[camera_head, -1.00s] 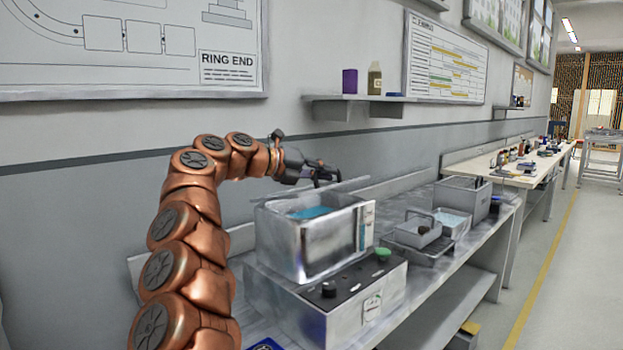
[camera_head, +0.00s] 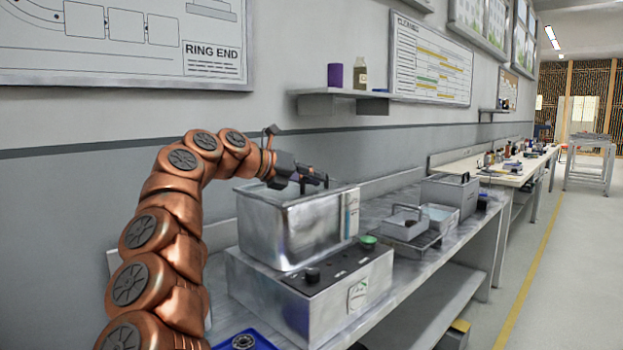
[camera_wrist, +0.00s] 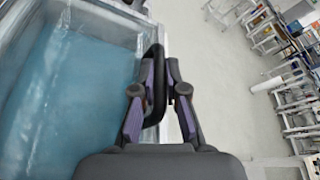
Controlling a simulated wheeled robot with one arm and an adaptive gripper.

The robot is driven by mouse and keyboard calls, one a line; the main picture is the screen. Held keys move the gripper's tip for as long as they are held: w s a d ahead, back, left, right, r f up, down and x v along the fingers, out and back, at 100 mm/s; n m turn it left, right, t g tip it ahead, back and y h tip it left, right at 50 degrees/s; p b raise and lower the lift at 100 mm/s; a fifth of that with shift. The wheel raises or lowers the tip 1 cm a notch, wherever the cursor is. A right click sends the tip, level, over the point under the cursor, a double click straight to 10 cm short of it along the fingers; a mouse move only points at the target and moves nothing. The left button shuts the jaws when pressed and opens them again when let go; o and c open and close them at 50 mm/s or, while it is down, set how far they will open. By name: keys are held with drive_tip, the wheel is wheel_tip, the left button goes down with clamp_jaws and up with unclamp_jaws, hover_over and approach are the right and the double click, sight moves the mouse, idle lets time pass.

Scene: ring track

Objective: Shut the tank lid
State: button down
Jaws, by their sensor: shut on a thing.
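The metal tank (camera_head: 285,228) sits on a grey base unit on the bench, in the middle of the head view. My gripper (camera_head: 318,181) is low over the tank's top, at its right part. In the wrist view my gripper (camera_wrist: 161,70) is shut on a black looped handle (camera_wrist: 155,52), which stands between the fingers at the tank's edge. The lid (camera_head: 338,189) shows in the head view only as a thin edge near the rim, partly behind my gripper. Blue shows across the tank's top in the wrist view. I cannot tell whether the lid touches the rim all round.
The base unit (camera_head: 325,290) has a black knob and a green knob (camera_head: 368,241). Small metal trays (camera_head: 405,225) and a grey box (camera_head: 450,195) stand to the right on the bench (camera_head: 400,283). A blue tray (camera_head: 245,341) lies in front. The wall shelf (camera_head: 345,94) is above.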

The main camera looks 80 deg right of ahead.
drive_tip(key=shift+f, duration=0.2)
drive_tip(key=c, duration=1.2)
unclamp_jaws()
drive_tip(key=shift+r, duration=0.1)
wheel_tip(320, 180, up, 4)
hover_over(269, 199)
drive_tip(key=shift+d, duration=0.1)
